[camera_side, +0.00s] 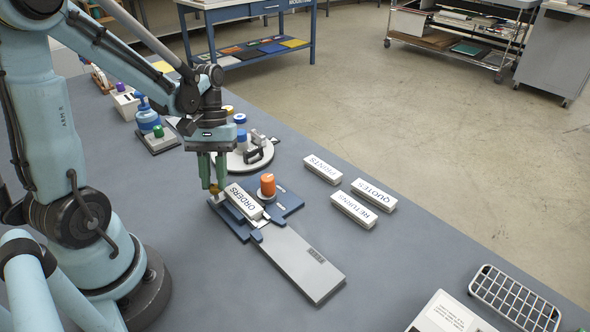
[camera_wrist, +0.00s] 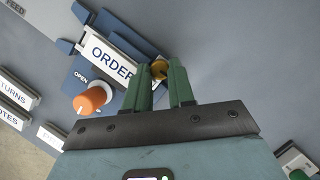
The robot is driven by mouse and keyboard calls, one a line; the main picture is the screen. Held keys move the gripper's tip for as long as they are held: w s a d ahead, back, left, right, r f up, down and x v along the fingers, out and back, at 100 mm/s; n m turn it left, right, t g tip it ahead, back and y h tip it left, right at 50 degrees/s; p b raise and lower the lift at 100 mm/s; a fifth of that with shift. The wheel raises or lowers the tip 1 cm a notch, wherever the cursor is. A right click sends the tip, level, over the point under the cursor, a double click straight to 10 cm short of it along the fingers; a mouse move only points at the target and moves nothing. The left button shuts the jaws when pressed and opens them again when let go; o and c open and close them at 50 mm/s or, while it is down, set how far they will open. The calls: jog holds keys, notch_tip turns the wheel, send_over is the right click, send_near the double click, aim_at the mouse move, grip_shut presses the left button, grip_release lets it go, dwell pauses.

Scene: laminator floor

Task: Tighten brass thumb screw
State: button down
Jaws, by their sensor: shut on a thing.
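The brass thumb screw (camera_wrist: 159,69) is a small gold knob at the end of the white ORDERS block. My gripper (camera_wrist: 160,75) has its green fingers on either side of it and is shut on it. In the side view my gripper (camera_side: 212,186) points down at the screw (camera_side: 214,190), which is partly hidden by the fingers. The ORDERS block (camera_side: 243,202) lies in a blue fixture (camera_side: 290,200), next to an orange knob (camera_side: 267,185). In the wrist view the orange knob (camera_wrist: 92,98) sits beside the word OPEN.
A grey flat plate (camera_side: 300,265) extends from the fixture. Blocks marked PRINTS (camera_side: 322,169), QUOTES (camera_side: 374,194) and RETURNS (camera_side: 353,211) lie to the right. A round tray (camera_side: 233,161) with coloured-top items stands behind. A wire rack (camera_side: 515,298) lies front right.

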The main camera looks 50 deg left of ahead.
jog(key=shift+m, duration=0.3)
jog(key=c, duration=0.9)
grip_release()
jog(key=shift+c, duration=0.2)
jog(key=shift+r, duration=0.1)
jog(key=v, duration=1.2)
jog(key=shift+d, duration=0.25)
jog(key=w+d+f+m+t+y, duration=0.1)
jog(key=d+f+m+t+y, duration=0.1)
jog(key=d+m+t, duration=0.6)
jog(key=shift+w+d+f+m+t+y, duration=0.15)
jog(key=shift+w+d+m+t+y, duration=0.4)
jog(key=shift+d+t, duration=0.95)
